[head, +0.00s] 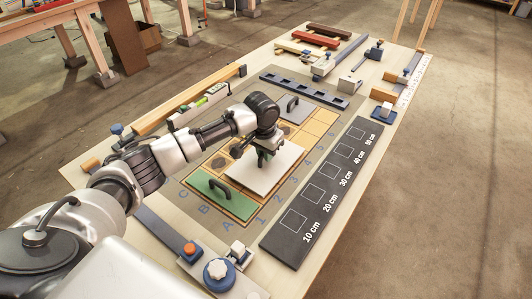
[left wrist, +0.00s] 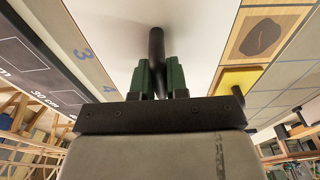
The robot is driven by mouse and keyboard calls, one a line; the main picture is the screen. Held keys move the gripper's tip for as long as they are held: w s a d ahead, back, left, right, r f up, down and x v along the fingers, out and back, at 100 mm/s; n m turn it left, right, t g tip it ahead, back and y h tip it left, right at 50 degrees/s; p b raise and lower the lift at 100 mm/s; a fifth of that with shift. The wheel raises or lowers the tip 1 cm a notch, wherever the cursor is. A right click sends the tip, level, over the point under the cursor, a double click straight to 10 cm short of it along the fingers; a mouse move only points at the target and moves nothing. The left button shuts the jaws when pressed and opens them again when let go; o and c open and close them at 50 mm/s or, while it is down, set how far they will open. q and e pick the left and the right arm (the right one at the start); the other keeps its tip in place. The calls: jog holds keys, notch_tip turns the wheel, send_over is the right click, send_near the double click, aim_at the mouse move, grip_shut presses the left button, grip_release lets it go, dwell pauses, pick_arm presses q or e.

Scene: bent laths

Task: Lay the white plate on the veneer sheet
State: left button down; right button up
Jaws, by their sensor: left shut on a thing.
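The white plate (head: 262,176) is a flat square with an upright black handle (left wrist: 157,48). My left gripper (head: 266,150) is shut on this handle; its green fingers (left wrist: 158,80) grip it in the left wrist view. The plate is over the lower right part of the gridded wooden sheet (head: 321,125), which looks like the veneer sheet and bears dark knot-like spots. I cannot tell whether the plate touches the sheet. The plate hides part of the grid. My right gripper is not in view.
A green plate (head: 226,199) with a handle lies at the sheet's near left end, a grey plate (head: 293,110) at its far end. A black board (head: 318,195) with centimetre marks lies to the right.

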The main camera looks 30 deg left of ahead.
pick_arm(q)
jog(key=shift+f, duration=0.45)
jog(key=c, duration=1.1)
grip_release()
jog(key=r, duration=0.4)
jog(key=s+r, duration=0.1)
jog(key=r, duration=0.7)
jog(key=shift+s+a, duration=0.1)
jog(key=shift+s, duration=0.1)
